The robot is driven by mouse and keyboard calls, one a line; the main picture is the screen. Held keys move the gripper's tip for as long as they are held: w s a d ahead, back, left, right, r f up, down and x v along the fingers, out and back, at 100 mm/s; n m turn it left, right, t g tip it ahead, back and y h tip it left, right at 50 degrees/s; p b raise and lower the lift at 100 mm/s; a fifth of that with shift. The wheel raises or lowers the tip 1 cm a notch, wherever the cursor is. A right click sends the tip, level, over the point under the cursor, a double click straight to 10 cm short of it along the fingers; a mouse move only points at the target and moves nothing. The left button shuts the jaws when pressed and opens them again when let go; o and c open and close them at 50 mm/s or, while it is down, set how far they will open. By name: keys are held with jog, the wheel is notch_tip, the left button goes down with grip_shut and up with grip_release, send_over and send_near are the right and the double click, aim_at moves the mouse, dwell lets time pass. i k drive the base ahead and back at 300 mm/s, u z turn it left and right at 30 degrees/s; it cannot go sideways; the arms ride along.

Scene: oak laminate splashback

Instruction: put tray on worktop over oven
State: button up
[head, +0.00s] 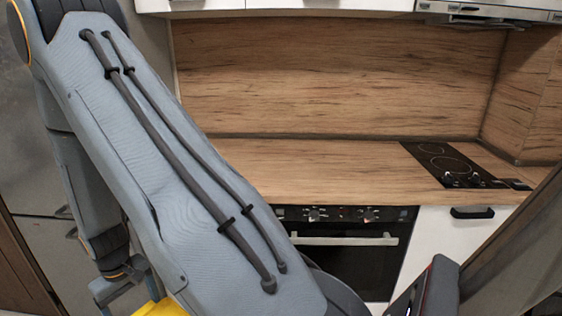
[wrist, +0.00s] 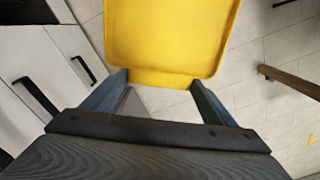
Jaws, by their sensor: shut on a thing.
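The yellow tray (wrist: 172,40) is held between the two blue fingers of my gripper (wrist: 160,84) in the wrist view, gripped at its near edge. Only part of the tray shows there. In the head view a small piece of the tray (head: 162,308) shows at the bottom left, below my gripper (head: 128,290); my arm hides much around it. The oven (head: 345,255) is under the counter, its door closed. The wooden worktop (head: 310,160) above the oven looks clear where it shows; my arm covers its left part.
A black hob (head: 447,165) is set in the worktop at the right. A white cabinet (head: 445,240) stands right of the oven. In the wrist view, cabinet fronts with black handles (wrist: 36,98) are at the left, tiled floor (wrist: 270,60) lies below, and a wooden bar (wrist: 290,80) is at the right.

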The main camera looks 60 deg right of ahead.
aim_at(301, 174)
jog(key=z, duration=1.6)
